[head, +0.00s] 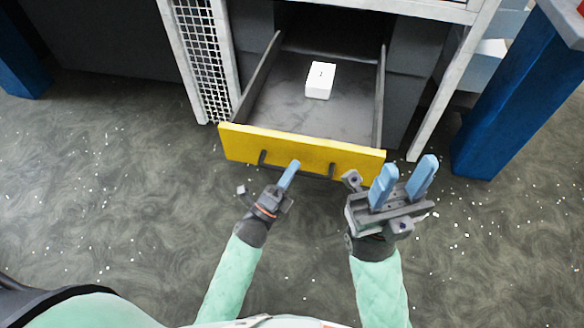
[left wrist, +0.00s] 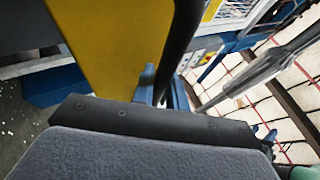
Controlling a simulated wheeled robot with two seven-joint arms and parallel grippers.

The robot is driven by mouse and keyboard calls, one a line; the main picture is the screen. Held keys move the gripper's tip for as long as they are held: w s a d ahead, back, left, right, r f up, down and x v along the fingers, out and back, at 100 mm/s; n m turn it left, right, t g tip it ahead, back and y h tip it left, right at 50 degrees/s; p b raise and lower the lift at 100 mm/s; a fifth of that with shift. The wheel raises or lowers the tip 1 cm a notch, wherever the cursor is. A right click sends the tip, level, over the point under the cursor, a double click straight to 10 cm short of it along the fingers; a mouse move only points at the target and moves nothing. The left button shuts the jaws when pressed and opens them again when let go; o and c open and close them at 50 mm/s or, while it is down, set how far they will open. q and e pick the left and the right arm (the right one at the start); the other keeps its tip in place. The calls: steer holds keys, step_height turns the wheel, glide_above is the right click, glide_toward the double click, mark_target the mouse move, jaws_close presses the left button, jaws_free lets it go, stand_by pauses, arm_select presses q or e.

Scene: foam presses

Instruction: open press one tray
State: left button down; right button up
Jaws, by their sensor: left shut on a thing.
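The press tray (head: 312,120) is a grey drawer with a yellow front panel (head: 230,142), pulled out of the machine. A small white box (head: 320,80) lies inside it. A dark bar handle (head: 318,174) runs along the yellow front. My left gripper (head: 293,166) is shut on the handle near its middle. In the left wrist view, the blue fingertips (left wrist: 163,85) are at the dark handle (left wrist: 182,45) beside the yellow panel (left wrist: 110,40). My right gripper (head: 407,168) is open and empty, just right of the tray's front corner, its blue fingers apart.
The machine's pale frame post (head: 448,80) stands right of the tray, and a white mesh panel (head: 203,60) stands left. A blue post (head: 510,95) rises at the right. The grey speckled floor (head: 110,190) is open at the left and in front.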

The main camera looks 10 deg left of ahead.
arm_select(q)
steer(key=shift+f, duration=0.1)
steer(key=c, duration=1.4)
jaws_free()
steer(key=v, duration=0.7)
steer(key=shift+s+a+f, duration=0.15)
steer(key=shift+s+a, duration=0.05)
steer(key=shift+s, duration=0.15)
